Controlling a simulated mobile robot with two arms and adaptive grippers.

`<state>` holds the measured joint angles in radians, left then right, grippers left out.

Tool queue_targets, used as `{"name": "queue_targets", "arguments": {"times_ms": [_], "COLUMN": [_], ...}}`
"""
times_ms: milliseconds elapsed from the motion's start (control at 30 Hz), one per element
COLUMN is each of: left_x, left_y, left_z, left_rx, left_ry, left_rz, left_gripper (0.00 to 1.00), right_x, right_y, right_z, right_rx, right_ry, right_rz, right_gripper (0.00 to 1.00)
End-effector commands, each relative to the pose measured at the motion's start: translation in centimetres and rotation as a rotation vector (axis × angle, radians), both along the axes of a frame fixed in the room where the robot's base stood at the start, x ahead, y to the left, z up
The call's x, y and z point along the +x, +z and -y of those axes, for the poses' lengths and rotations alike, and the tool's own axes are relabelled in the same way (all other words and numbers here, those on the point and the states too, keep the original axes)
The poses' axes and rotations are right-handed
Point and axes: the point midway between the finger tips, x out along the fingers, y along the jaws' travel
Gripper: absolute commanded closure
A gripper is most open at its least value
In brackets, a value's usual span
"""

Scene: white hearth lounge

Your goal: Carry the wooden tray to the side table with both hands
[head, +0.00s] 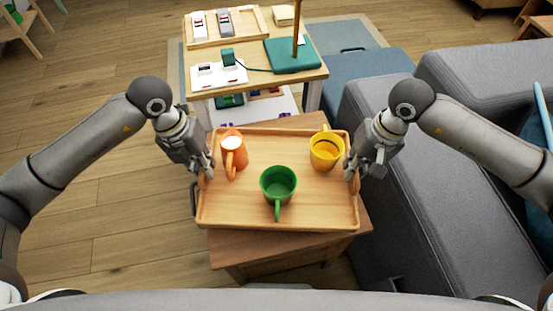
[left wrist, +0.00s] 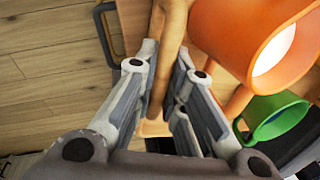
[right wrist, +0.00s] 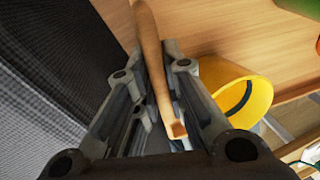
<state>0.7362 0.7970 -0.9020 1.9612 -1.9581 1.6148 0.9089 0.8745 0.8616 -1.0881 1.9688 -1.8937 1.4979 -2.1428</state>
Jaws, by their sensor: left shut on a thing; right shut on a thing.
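The wooden tray (head: 325,205) is in the middle of the head view, looking about level. It carries an orange mug (head: 236,160), a green mug (head: 278,187) and a yellow mug (head: 326,152), all upright. My left gripper (head: 205,178) is shut on the tray's left rim or handle, which shows between its fingers in the left wrist view (left wrist: 160,85). My right gripper (head: 352,172) is shut on the right one, also seen in the right wrist view (right wrist: 155,75). A small wooden table (head: 285,250) lies directly under the tray, mostly hidden. I cannot tell whether they touch.
A grey sofa (head: 430,200) stands close on the right, by my right arm. Beyond the tray, a wooden table (head: 270,88) holds a lamp with a green base (head: 293,54), a small tray (head: 225,28) and a white board (head: 217,74). Bare wooden floor (head: 110,190) lies on the left.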

Motion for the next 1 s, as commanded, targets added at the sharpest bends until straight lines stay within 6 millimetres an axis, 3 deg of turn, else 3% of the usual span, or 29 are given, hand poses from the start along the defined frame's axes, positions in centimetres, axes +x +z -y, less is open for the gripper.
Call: {"name": "queue_targets", "arguments": {"times_ms": [567, 1000], "left_x": [0.1, 0.1], "left_y": [-0.1, -1.5], "left_z": [-0.2, -0.2], "left_rx": [0.004, 0.004], "left_ry": [0.002, 0.002], "left_rz": [0.002, 0.002], "left_gripper": [1.0, 1.0], "right_x": [0.1, 0.1], "right_y": [-0.1, -1.6], "right_z": [0.2, 0.2], "right_rx": [-0.004, -0.004], "right_ry": [-0.002, -0.002], "right_rz": [0.001, 0.001], "right_gripper": [1.0, 1.0]}}
